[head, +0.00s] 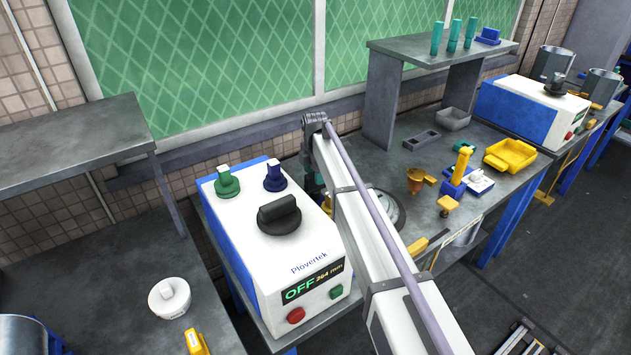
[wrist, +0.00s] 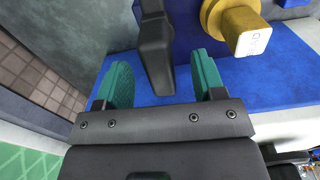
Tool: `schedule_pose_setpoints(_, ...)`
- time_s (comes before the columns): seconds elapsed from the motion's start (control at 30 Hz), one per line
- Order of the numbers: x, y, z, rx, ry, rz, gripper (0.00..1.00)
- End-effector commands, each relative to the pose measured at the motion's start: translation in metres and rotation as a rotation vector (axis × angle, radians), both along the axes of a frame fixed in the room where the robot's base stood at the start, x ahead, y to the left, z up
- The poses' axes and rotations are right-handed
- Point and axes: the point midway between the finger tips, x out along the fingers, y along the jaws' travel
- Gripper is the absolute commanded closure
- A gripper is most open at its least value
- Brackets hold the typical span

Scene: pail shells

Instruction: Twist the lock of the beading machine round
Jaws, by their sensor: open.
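The white and blue Plovertek machine (head: 265,240) stands in the head view, its display reading OFF 264 mm. A black knob (head: 279,215) sits on its top. In the wrist view my gripper (wrist: 162,78) is open, with green finger pads. A black lever (wrist: 154,45) hangs between the two fingers in the picture, with gaps on both sides. I take this lever to be the lock. A yellow knob (wrist: 238,25) with upside-down lettering, seemingly BEAD, is just right of the fingers, against a blue surface (wrist: 260,80). In the head view my arm and the machine largely hide the gripper.
A green knob (head: 227,182) and a blue knob (head: 274,176) stand on the machine's top. A round dial (head: 388,208) is beside my arm. A yellow tray (head: 510,156) and small parts lie on the bench to the right. A second machine (head: 530,108) stands beyond.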

Motion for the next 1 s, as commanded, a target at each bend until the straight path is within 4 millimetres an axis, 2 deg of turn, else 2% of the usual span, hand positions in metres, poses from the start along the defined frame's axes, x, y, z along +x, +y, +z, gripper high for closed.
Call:
schedule_pose_setpoints(0.33,0.000,0.000,0.004,0.000,0.000,-0.001,0.30)
schedule_pose_setpoints(0.8,0.000,0.000,0.066,0.000,0.000,-0.001,0.30)
schedule_pose_setpoints(0.9,0.000,0.000,0.073,0.000,0.000,-0.001,0.30)
schedule_pose_setpoints(1.0,0.000,0.000,0.071,0.000,0.000,-0.001,0.30)
